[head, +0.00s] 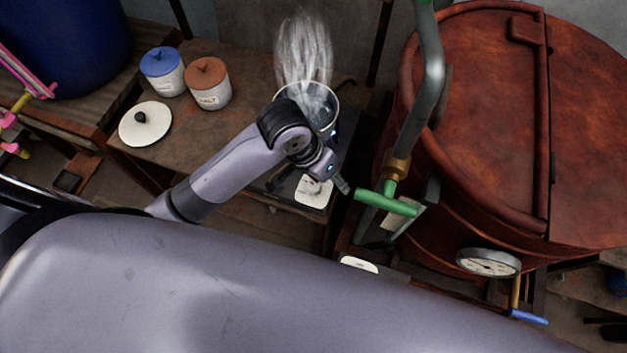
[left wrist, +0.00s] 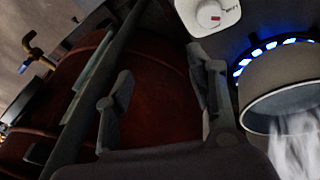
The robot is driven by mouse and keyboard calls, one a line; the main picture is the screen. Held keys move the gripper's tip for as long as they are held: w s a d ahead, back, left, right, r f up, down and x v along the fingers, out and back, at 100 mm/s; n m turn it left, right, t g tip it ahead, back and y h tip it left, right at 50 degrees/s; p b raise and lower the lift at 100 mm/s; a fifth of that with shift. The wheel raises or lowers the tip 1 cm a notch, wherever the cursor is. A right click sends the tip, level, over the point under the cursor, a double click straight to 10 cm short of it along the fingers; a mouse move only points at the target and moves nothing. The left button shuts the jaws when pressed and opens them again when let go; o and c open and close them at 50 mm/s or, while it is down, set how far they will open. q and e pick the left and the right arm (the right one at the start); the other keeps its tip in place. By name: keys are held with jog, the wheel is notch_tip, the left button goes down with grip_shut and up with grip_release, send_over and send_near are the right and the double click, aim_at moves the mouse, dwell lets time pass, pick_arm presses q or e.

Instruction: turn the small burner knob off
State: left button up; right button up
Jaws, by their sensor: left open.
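A white control plate (left wrist: 228,14) with a small red-marked knob (left wrist: 209,17) shows at the top of the left wrist view. Printing on the plate is too small to read. In the head view the plate (head: 313,192) lies at the front of the burner, partly behind my arm. My left gripper (head: 342,184) is open and empty, beside the plate on its right. In the left wrist view its two fingers (left wrist: 162,85) are spread apart, with the plate just beyond the right one. The burner (left wrist: 262,48) glows blue under a steaming pot (left wrist: 282,84). My right gripper is out of view.
A green-handled valve (head: 386,203) on a pipe is close to the right of my left gripper. A large rusty red vat (head: 480,120) with a gauge (head: 488,262) fills the right. Two jars (head: 207,83) and a white lid (head: 146,123) are on the wooden table.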

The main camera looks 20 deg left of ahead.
aim_at(313, 185)
pick_arm(q)
jog(key=shift+w+a+r+g+y, duration=1.1)
jog(key=shift+w+a+r+y, duration=0.4)
jog(key=shift+a+r, duration=0.95)
jog(key=f, duration=0.8)
jog(key=f+p, duration=0.1)
jog(key=f, duration=0.6)
jog(key=shift+s+d+f, duration=0.2)
jog(key=shift+f, duration=0.55)
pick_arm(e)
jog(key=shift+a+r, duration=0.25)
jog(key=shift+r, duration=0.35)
pick_arm(q)
jog(key=c, duration=1.2)
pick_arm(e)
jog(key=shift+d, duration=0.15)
